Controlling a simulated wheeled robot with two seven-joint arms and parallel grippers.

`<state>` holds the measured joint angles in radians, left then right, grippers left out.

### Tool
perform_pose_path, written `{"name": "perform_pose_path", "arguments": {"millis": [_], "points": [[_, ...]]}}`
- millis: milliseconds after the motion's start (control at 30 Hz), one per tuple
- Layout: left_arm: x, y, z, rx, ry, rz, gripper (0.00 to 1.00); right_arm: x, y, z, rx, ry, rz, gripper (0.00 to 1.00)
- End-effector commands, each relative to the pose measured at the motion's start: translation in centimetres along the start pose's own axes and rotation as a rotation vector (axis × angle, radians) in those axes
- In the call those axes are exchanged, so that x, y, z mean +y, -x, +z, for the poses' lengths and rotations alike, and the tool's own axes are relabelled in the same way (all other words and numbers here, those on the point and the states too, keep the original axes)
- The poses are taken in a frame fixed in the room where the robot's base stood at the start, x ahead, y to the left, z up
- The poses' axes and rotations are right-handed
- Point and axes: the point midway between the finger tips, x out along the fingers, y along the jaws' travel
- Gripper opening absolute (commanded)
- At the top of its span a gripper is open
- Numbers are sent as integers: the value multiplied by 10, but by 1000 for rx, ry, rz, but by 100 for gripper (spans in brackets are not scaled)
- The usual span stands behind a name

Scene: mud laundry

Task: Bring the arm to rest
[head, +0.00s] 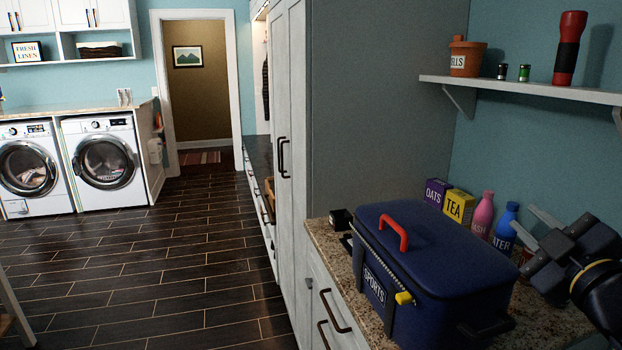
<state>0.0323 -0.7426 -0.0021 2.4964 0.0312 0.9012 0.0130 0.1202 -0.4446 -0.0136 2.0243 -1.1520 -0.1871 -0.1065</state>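My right gripper (532,226) is at the right edge of the head view, above the granite counter and just right of the blue sports box. Its two light grey fingers point up and left and stand apart with nothing between them. The fingers are near the blue water bottle (504,228), in front of or beside it; I cannot tell whether they touch it. My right arm comes in from the lower right. My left gripper is not in the head view.
A blue box (440,262) labelled SPORTS, with a red handle, fills much of the counter (566,322). Behind it stand an OATS box (437,194), a TEA box (459,206) and a pink bottle (482,214). A wall shelf (540,89) hangs above. The dark floor (170,270) is clear.

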Motion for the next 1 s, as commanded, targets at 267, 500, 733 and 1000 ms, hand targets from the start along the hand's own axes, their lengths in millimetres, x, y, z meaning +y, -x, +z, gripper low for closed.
{"name": "perform_pose_path", "arguments": {"millis": [267, 500, 733, 1000], "points": [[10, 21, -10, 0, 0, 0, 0, -143, 107, 78, -663, -787, -286, 22], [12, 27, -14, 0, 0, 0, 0, -238, 191, 58, -968, -1118, -584, 22], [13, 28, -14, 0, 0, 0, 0, -258, 213, 47, -1039, -1190, -674, 22], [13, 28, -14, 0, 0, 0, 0, -258, 212, 47, -1037, -1189, -672, 22]]}}
